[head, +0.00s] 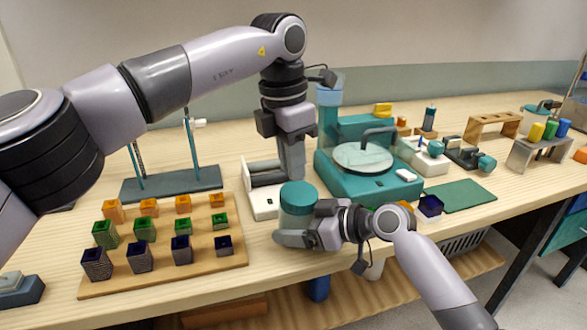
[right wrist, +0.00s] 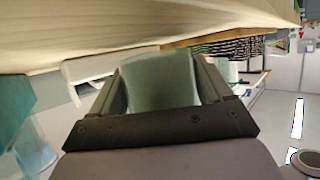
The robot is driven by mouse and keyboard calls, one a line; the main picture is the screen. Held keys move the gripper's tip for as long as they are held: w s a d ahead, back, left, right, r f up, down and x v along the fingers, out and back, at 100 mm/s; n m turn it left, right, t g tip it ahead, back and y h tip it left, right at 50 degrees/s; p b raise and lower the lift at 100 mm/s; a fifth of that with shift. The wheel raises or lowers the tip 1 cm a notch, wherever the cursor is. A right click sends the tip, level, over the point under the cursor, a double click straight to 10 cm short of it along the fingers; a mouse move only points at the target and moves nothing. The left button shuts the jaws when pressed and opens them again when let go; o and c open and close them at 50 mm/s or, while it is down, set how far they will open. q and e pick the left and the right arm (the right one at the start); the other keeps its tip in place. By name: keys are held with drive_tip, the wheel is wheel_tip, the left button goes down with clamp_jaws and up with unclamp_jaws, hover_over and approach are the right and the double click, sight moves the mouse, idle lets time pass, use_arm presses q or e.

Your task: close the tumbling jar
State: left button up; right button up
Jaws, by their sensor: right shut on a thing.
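The jar (head: 297,221) stands upright near the table's front edge, with a teal lid (head: 298,194) at its top. Whether the lid is fully seated is unclear. My right gripper (head: 284,238) is shut on the jar's body from the front right. In the right wrist view, the pale green jar (right wrist: 160,80) fills the space between the two fingers. My left gripper (head: 292,174) points down directly over the lid, its fingertips at or just above it. Its fingers overlap in this view, so their opening and any contact with the lid are hidden.
A white stand (head: 264,205) is just behind and left of the jar. A wooden board (head: 190,262) with several coloured blocks lies left. A teal machine with a round plate (head: 362,158) stands behind right, beside a green mat (head: 460,196). The table's front edge is close.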

use_arm(q)
drive_tip(key=o, duration=0.4)
use_arm(e)
drive_tip(key=shift+r, duration=0.1)
clamp_jaws()
use_arm(q)
drive_tip(key=shift+o, duration=0.8)
drive_tip(key=shift+w+f, duration=0.1)
wheel_tip(320, 180, up, 8)
drive_tip(key=shift+a+f, duration=0.2)
drive_tip(key=shift+a, duration=0.15)
use_arm(e)
drive_tip(key=o, duration=1.4)
unclamp_jaws()
use_arm(q)
drive_tip(key=shift+f, duration=0.2)
use_arm(e)
drive_tip(key=shift+v, duration=3.55)
